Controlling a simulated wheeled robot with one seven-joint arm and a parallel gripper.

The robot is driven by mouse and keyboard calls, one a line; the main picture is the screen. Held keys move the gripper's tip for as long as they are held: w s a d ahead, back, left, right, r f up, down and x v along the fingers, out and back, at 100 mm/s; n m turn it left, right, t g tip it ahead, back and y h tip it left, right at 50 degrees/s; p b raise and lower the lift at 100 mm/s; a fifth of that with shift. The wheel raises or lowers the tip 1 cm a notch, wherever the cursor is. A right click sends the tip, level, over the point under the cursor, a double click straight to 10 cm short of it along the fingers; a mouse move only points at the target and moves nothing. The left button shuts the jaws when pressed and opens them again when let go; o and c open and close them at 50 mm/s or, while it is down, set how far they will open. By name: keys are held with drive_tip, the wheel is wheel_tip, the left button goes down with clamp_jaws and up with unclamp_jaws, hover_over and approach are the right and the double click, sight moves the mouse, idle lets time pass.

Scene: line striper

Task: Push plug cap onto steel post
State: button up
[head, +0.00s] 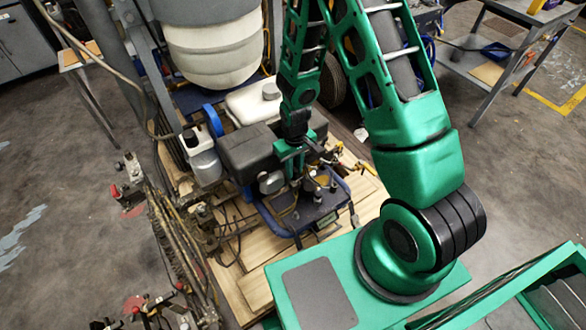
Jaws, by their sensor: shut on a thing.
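My gripper (296,172) hangs at the end of my green arm in the head view, pointing down beside the dark grey engine housing (247,152) of the line striper. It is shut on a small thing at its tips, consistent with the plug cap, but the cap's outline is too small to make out. The steel post is not clearly visible; the engine parts just below the gripper are small and cluttered. I cannot tell whether cap and post touch.
A white tank (254,103) and a white bottle (201,155) stand beside the engine. Hoses and spray fittings (175,235) crowd the left. The wooden pallet (235,275) has some bare boards. A workbench (490,50) stands back right.

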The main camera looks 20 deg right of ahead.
drive_tip(key=shift+r, duration=0.65)
drive_tip(key=shift+r, duration=1.9)
